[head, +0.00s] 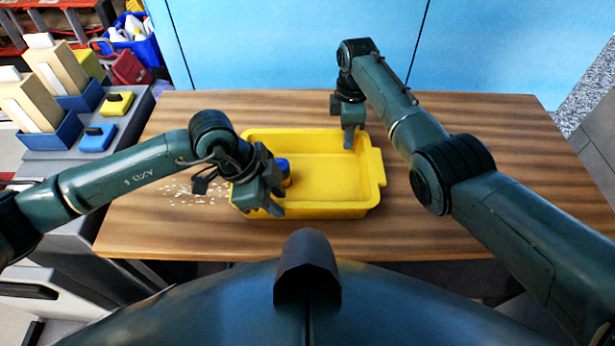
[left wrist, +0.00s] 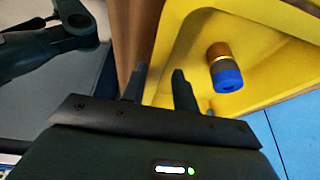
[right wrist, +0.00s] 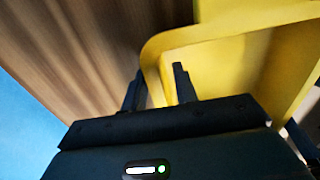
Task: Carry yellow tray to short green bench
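The yellow tray (head: 330,180) sits on a brown wooden table. A small blue-capped cylinder (head: 283,168) lies inside it at the left; in the left wrist view the cylinder (left wrist: 225,70) shows a tan and grey body. My left gripper (head: 262,200) is at the tray's near left side, its fingers apart with the tray wall (left wrist: 172,50) between them. My right gripper (head: 349,138) is at the far right part of the tray, fingers apart around its rim (right wrist: 152,60). Neither gripper looks closed on the tray. I see no short green bench in these views.
The wooden table (head: 480,150) is clear at the right. White flecks (head: 190,191) lie left of the tray. A side stand at the left holds blue holders (head: 55,132) with blocks and small yellow and blue items. A light blue wall (head: 290,50) stands behind the table.

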